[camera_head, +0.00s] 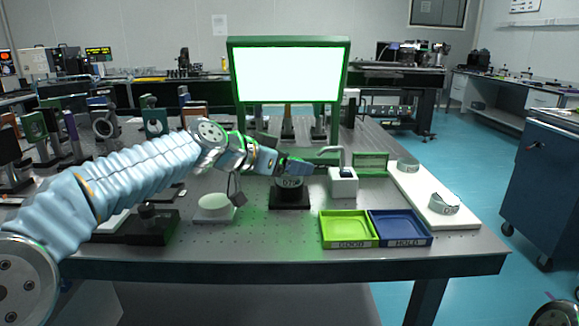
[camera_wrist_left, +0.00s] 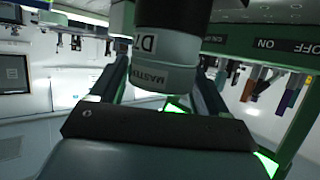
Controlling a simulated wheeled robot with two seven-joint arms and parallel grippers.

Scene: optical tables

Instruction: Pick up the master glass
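The master glass (camera_wrist_left: 165,66) is a round piece marked "MASTER", with a dark part beyond it, in the left wrist view. In the head view the labelled round piece (camera_head: 290,183) sits at a black square base (camera_head: 290,201) in front of the lit screen. My left gripper (camera_head: 303,168) reaches over its top from the left and hides part of it. In the wrist view the two fingers (camera_wrist_left: 163,80) stand on either side of the glass. Any gap is too small to judge, so I cannot tell whether they grip it.
A green tray (camera_head: 348,243) marked GOOD and a blue tray (camera_head: 402,242) marked HOLD lie front right. A white block (camera_head: 342,184) stands right of the gripper. A white board (camera_head: 415,191) carries two round pieces. A lit screen (camera_head: 289,75) stands behind.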

